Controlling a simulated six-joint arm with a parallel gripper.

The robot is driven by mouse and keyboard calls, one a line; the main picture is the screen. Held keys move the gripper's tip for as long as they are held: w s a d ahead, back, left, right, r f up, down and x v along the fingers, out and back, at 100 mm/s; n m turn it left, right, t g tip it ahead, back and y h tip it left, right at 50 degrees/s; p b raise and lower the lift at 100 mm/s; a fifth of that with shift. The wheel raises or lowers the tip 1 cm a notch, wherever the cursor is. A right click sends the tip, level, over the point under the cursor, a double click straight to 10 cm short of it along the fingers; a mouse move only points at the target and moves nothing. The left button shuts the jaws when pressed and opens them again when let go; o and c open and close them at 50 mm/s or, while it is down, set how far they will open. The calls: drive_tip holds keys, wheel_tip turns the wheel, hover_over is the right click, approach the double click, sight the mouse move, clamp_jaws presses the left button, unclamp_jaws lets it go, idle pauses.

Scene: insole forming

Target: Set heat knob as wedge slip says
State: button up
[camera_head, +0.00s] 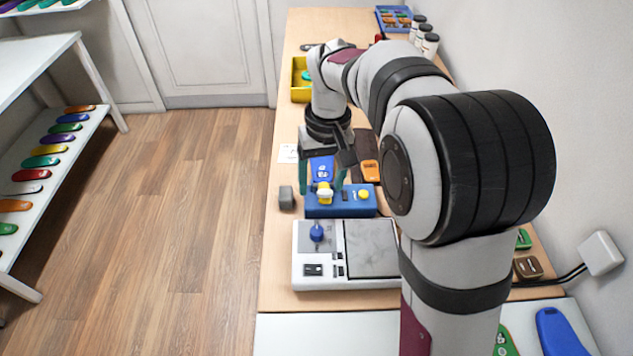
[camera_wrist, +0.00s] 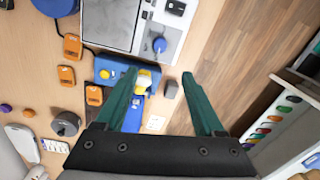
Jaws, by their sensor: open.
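A white machine (camera_head: 303,271) with a grey plate carries a blue knob (camera_head: 316,233); the knob also shows in the wrist view (camera_wrist: 159,45). Beyond it stands a blue box (camera_head: 340,208) with a yellow-and-white knob (camera_head: 325,193) and a smaller yellow one (camera_head: 364,195). I cannot read which knob is for heat. A white slip (camera_head: 288,153) lies on the bench left of the arm; it also shows in the wrist view (camera_wrist: 155,123), its print too small to read. My gripper (camera_wrist: 158,73) is open and empty, its green fingers pointing down over the blue box's left part.
A grey block (camera_head: 286,197) sits left of the blue box. A blue piece (camera_head: 322,168) and an orange piece (camera_head: 371,170) lie behind it. A yellow bin (camera_head: 298,80) stands farther back. The bench's left edge is close by, with open floor beyond.

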sight(317, 230)
drive_tip(key=f, duration=1.5)
drive_tip(key=shift+s+a+f, duration=0.1)
drive_tip(key=shift+a+f, duration=0.05)
drive_tip(key=shift+a, duration=0.25)
drive_tip(key=shift+c, duration=0.3)
clamp_jaws()
